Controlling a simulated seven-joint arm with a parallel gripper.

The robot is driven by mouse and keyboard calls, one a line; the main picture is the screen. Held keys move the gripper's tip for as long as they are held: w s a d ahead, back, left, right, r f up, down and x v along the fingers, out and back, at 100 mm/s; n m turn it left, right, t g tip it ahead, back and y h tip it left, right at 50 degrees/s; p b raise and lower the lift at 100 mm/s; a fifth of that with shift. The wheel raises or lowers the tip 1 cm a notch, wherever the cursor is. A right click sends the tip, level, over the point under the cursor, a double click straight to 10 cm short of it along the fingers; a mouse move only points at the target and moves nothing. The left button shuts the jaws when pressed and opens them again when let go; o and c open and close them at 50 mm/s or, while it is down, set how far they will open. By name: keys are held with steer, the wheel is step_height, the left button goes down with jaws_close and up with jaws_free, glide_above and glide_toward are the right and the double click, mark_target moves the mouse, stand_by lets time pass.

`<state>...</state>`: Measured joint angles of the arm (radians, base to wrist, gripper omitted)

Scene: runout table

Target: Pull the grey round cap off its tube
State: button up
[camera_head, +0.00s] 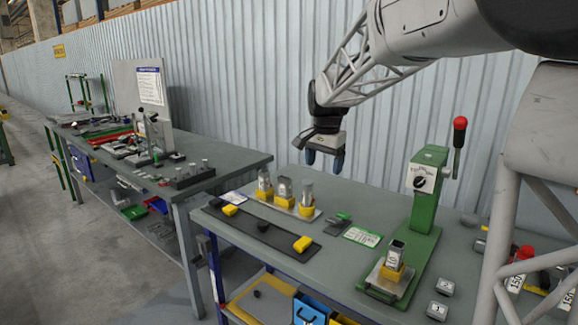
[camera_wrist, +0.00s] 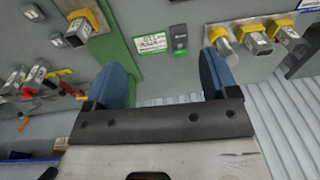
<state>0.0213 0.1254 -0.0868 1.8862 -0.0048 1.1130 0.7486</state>
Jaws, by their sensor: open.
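Three grey-capped tubes stand upright in yellow holders on a metal plate at the table's back left. The one nearest the green press looks round, and its grey round cap shows in the head view (camera_head: 306,190) and the wrist view (camera_wrist: 227,48). Its neighbours, a middle tube (camera_head: 284,188) and a far-left tube (camera_head: 264,180), look more square in the wrist view. My gripper (camera_head: 325,159) hangs above the table, behind and right of the tubes, apart from them. Its two blue fingers show in the wrist view (camera_wrist: 163,75), open and empty.
A green press (camera_head: 425,205) with a red-knobbed lever stands to the right, a square-topped piece (camera_head: 395,254) in a yellow holder on its base. Yellow blocks (camera_head: 303,244) lie on a dark strip in front. A corrugated wall (camera_head: 235,110) rises behind.

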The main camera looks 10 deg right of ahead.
steer(key=w+f+m, duration=0.2)
steer(key=w, duration=0.7)
steer(key=w+f+m, duration=0.1)
steer(key=w+f, duration=0.2)
steer(key=w, duration=0.5)
steer(key=m+g, duration=0.1)
steer(key=m, duration=0.3)
glide_above(307, 181)
step_height(307, 181, down, 8)
steer(key=shift+f, duration=0.2)
steer(key=shift+f, duration=0.1)
steer(key=shift+f, duration=3.8)
steer(key=c, duration=1.4)
